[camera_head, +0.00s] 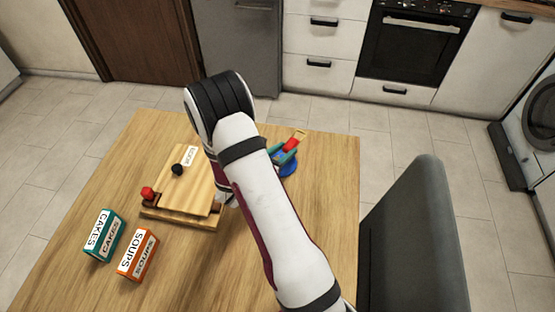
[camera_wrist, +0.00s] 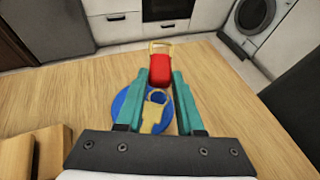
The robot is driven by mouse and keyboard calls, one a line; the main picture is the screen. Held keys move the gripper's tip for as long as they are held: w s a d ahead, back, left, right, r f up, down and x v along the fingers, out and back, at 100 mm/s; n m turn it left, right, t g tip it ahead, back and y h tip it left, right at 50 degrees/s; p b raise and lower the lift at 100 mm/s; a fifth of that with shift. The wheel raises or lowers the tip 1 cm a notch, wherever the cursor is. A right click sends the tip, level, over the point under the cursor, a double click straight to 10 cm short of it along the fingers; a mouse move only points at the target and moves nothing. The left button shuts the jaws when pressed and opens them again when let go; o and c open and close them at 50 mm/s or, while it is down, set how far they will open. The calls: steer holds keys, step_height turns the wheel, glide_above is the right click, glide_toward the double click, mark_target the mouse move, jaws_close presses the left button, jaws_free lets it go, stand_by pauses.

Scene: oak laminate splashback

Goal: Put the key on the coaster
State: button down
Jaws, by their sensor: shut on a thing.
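The key (camera_wrist: 160,68) has a red middle and tan parts at both ends. It is between the teal fingertips of my gripper (camera_wrist: 163,78), which is shut on its red part. The key also shows in the head view (camera_head: 291,144), where my arm hides its lower part. The round blue coaster (camera_wrist: 128,98) lies on the table behind and below the fingers in the wrist view. The key's near tan end overlaps the coaster there; I cannot tell whether they touch. In the head view the coaster (camera_head: 290,170) is partly hidden by my gripper (camera_head: 283,154).
A wooden box-like piece (camera_head: 185,175) with a black knob and a red knob stands left of my arm. A teal CAKES box (camera_head: 104,236) and an orange SOUPS box (camera_head: 137,254) stand at the front left. A dark chair (camera_head: 415,240) stands at the table's right edge.

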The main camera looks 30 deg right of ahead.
steer(key=shift+w+a+f, duration=0.2)
steer(key=shift+w+f, duration=0.1)
steer(key=shift+f, duration=0.55)
steer(key=shift+w+a+f, duration=0.15)
steer(key=shift+w+f, duration=0.1)
steer(key=shift+f, duration=0.65)
steer(key=shift+w+a+f, duration=0.2)
steer(key=shift+w+f, duration=0.1)
steer(key=shift+f, duration=0.55)
steer(key=shift+f, duration=0.1)
steer(key=c, duration=0.5)
jaws_free()
steer(key=shift+c, duration=0.2)
